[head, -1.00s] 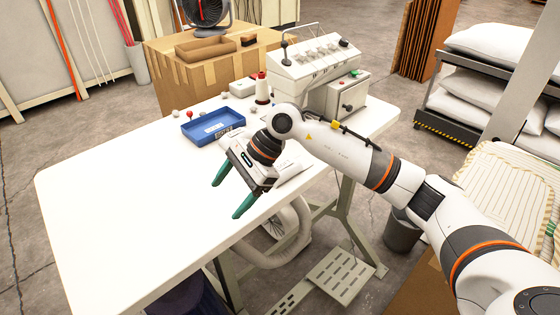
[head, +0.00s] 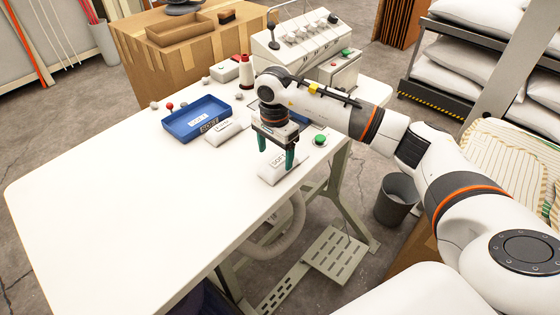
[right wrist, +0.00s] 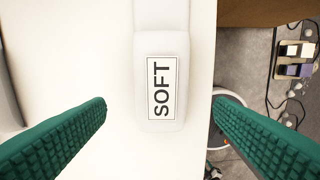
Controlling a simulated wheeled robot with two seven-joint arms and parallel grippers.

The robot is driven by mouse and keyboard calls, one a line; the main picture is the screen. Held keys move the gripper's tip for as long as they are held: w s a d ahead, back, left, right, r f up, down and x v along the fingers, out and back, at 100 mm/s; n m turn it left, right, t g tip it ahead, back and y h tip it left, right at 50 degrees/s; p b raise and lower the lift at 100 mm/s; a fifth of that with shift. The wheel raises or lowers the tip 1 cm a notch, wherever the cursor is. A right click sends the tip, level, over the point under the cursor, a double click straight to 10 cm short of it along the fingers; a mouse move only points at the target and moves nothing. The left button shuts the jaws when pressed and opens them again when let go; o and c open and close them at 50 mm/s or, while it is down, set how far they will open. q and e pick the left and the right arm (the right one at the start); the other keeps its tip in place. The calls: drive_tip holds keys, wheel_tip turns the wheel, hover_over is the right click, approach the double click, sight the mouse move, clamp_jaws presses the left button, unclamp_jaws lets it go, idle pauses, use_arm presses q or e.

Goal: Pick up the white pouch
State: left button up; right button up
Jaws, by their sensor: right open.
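A white pouch (head: 271,179) with a SOFT label lies on the white table near its right edge. In the right wrist view the pouch (right wrist: 162,48) runs from the top edge to the middle, label facing up. My right gripper (head: 277,160) points down over the pouch in the head view, its green fingers apart. In the right wrist view the fingers (right wrist: 160,103) stand to either side of the pouch's near end, with clear gaps. A second white labelled pouch (head: 226,132) lies beside the blue tray. My left gripper is not in view.
A blue tray (head: 168,126) sits behind on the table (head: 110,200), with a thread cone (head: 246,74) and a control box (head: 300,45) farther back. A green button (head: 320,140) is right of the gripper. The table's left side is clear.

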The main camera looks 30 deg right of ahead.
sight(275, 163)
drive_tip(key=f+p, duration=0.1)
drive_tip(key=f, duration=0.2)
drive_tip(key=shift+s+a+f+p, duration=0.2)
drive_tip(key=shift+f+p, duration=0.1)
drive_tip(key=shift+p, duration=0.05)
drive_tip(key=shift+f, duration=0.3)
drive_tip(key=shift+w+f, duration=0.1)
drive_tip(key=shift+f, duration=0.05)
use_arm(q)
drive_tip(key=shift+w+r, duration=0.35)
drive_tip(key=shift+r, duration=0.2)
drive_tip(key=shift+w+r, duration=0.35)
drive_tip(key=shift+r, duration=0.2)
use_arm(e)
drive_tip(key=c, duration=1.1)
